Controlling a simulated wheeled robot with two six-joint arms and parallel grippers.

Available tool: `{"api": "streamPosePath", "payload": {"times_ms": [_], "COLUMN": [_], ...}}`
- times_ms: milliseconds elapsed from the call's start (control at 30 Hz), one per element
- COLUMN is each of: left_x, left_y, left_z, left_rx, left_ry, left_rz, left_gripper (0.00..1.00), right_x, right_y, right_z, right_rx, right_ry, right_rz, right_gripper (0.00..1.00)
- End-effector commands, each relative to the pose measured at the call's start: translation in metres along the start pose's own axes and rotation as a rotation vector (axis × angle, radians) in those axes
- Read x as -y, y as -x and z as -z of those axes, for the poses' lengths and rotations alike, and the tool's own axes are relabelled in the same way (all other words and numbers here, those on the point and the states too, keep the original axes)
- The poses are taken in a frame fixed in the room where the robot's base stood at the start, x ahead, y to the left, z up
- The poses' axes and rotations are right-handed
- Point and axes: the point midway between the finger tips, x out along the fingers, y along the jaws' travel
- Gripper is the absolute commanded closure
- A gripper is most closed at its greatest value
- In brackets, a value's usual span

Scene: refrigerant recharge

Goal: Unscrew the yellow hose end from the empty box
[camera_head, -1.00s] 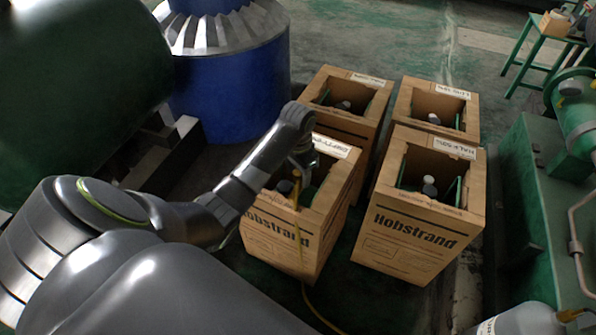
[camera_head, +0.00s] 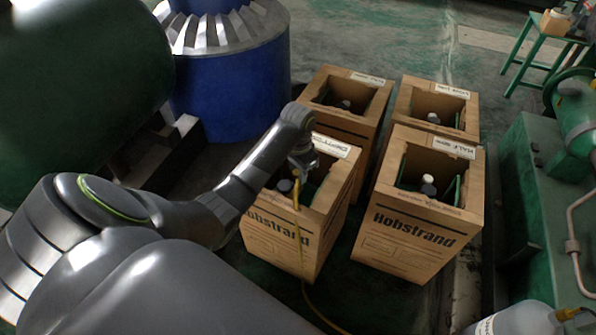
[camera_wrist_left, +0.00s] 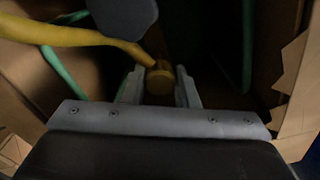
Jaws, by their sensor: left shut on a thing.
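The empty box (camera_head: 278,230) is the front-left cardboard box, with an open top and a label (camera_head: 331,146) on its far rim that is too small to read surely. My left gripper (camera_head: 300,165) points down over its opening. In the left wrist view the gripper (camera_wrist_left: 160,88) is shut on the yellow hose end (camera_wrist_left: 160,78), with one finger on each side. The yellow hose (camera_head: 298,225) runs from there over the box front to the floor; it also shows in the left wrist view (camera_wrist_left: 70,36). What lies under the hose end is hidden. My right gripper is not seen.
Three similar cardboard boxes stand close by: one front right (camera_head: 415,235), one behind left (camera_head: 345,112), one behind right (camera_head: 437,105). A blue drum (camera_head: 230,90) stands at the back. Green machinery (camera_head: 545,200) is at the right, with a grey cylinder (camera_head: 520,320) near it.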

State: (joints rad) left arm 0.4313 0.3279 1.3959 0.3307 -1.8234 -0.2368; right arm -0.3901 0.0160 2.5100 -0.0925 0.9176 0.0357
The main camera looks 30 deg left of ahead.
Motion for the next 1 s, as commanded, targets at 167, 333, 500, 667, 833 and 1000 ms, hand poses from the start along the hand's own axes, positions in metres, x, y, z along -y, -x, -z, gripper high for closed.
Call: {"api": "streamPosePath", "payload": {"times_ms": [167, 333, 500, 667, 833, 1000], "left_x": [0.000, 0.000, 0.000, 0.000, -0.001, -0.001], "left_y": [0.001, 0.003, 0.003, 0.003, 0.003, 0.003], "left_z": [0.000, 0.000, 0.000, 0.001, 0.001, 0.001], "left_rx": [-0.001, -0.001, -0.001, -0.001, -0.001, -0.001], "left_ry": [0.004, 0.044, 0.092, 0.139, 0.190, 0.244], "left_rz": [-0.001, 0.000, 0.000, -0.001, -0.001, -0.001], "left_gripper": [0.95, 0.95, 0.95, 0.95, 0.95, 0.95], "right_x": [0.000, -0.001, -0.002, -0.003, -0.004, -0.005], "right_y": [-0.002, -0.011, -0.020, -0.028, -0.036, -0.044], "right_z": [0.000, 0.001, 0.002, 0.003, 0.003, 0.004], "right_rx": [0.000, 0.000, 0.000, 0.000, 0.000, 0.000], "right_ry": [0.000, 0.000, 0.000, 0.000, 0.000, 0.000], "right_rz": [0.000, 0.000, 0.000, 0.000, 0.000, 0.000], "right_gripper": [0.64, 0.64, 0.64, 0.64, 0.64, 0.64]}}
